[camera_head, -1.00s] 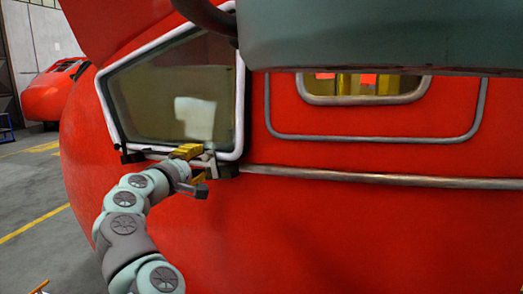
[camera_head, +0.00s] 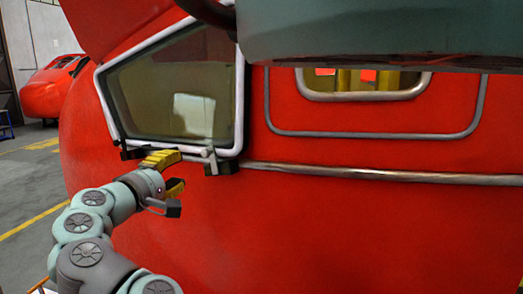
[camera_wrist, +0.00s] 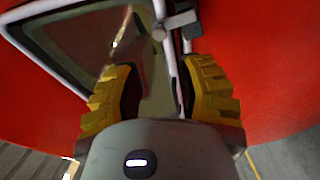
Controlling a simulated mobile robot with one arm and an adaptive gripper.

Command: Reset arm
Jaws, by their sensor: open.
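My gripper (camera_head: 172,174) has yellow fingers and stands open and empty below the lower edge of the white-framed side window (camera_head: 170,95) on the red nosecone (camera_head: 330,240). In the wrist view the two yellow fingers of my gripper (camera_wrist: 160,95) are spread wide. Between and beyond them are the white window frame (camera_wrist: 45,62) and a small grey latch-like fitting (camera_wrist: 178,27). In the head view a dark fitting (camera_head: 218,166) sits at the window's lower right corner, to the right of my gripper and apart from it.
A grey rail (camera_head: 370,174) runs right from the window along the red body. A second red nosecone (camera_head: 48,92) stands at the far left. The grey floor (camera_head: 30,185) with yellow lines is open at left.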

